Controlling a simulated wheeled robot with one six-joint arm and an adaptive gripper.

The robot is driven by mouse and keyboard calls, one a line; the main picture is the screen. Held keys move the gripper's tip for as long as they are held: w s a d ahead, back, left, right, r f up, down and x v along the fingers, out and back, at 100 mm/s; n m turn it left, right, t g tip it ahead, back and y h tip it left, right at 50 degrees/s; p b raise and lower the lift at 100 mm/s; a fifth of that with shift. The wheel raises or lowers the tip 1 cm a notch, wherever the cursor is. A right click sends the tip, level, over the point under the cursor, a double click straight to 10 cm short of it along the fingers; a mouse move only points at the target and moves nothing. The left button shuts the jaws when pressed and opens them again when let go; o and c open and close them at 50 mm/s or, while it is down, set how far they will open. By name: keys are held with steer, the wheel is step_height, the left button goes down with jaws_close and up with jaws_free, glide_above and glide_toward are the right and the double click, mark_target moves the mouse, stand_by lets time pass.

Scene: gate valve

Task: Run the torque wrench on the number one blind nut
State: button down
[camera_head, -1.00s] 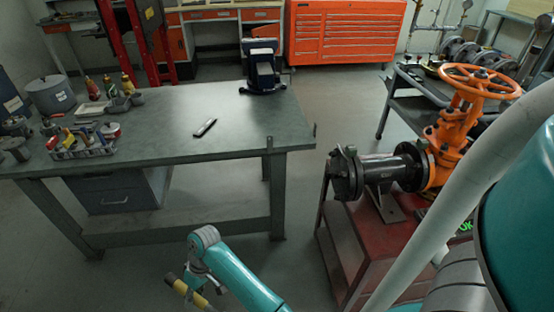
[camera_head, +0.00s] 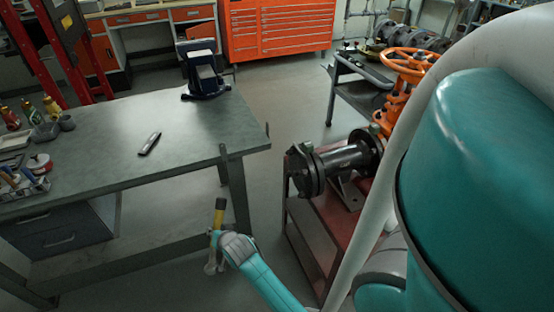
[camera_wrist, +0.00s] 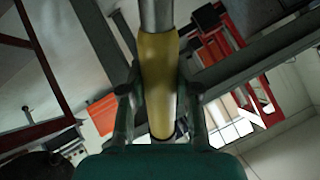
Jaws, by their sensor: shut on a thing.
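My gripper (camera_wrist: 160,108) is shut on the torque wrench, around its yellow sleeve (camera_wrist: 158,75). A bare metal shaft runs up out of the wrist view. In the head view the wrench (camera_head: 219,208) stands nearly upright beside the workbench's front right leg, left of the valve. The orange gate valve (camera_head: 392,100) with its handwheel (camera_head: 408,62) joins a black flanged pipe (camera_head: 345,158) on a red stand (camera_head: 315,215). The pipe's free blind flange (camera_head: 302,170) faces left. Its nuts are too small to tell apart. My arm hides the valve's right side.
The grey workbench (camera_head: 110,150) fills the left, with a vise (camera_head: 204,72), a small dark object (camera_head: 149,143) and bottles on it. An orange tool cabinet (camera_head: 278,30) and a dark cart (camera_head: 360,88) stand behind. Bare floor lies between bench and stand.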

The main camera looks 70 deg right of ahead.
steer(key=s+d+r+m+g+h, duration=0.8)
steer(key=d+r+h, duration=0.1)
steer(key=d+r, duration=0.25)
steer(key=s+d+r+m+g+h, duration=0.1)
steer(key=s+r+g, duration=0.3)
steer(key=r, duration=0.3)
steer(key=s+d+r+m+g+h, duration=0.1)
steer(key=s+r+g, duration=0.3)
steer(key=s+r, duration=0.2)
step_height(320, 180, up, 2)
steer(key=shift+d+r+m+g, duration=0.15)
steer(key=shift+m+g, duration=0.15)
steer(key=shift+m, duration=0.1)
steer(key=shift+w, duration=0.1)
